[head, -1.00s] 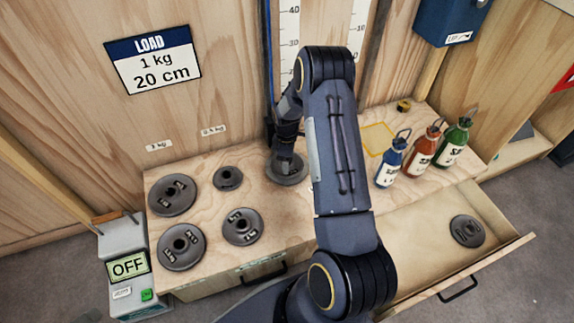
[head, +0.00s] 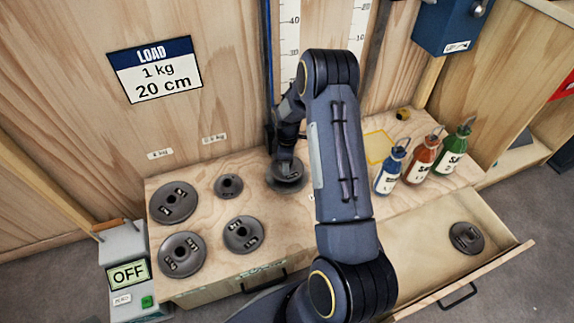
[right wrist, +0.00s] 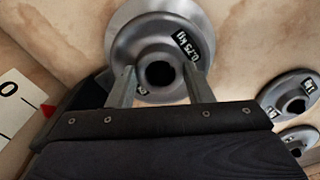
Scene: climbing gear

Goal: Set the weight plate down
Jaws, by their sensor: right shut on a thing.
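The grey weight plate (head: 287,174) is at the back middle of the wooden bench top, under my right gripper (head: 284,158). In the right wrist view the plate (right wrist: 185,28) carries a 0.75 kg label. The two fingers of my right gripper (right wrist: 161,74) are shut on its raised hub, one on each side of the centre hole. The plate lies roughly flat, with a dark shadow at its front edge in the head view. I cannot tell whether it touches the wood. My left gripper is not in view.
Several other plates lie left on the bench top (head: 215,270), including a small one (head: 228,186) and a larger one (head: 243,234). Blue (head: 387,178), red (head: 420,162) and green (head: 455,148) bottles stand right. The open drawer (head: 425,262) holds one plate (head: 466,237).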

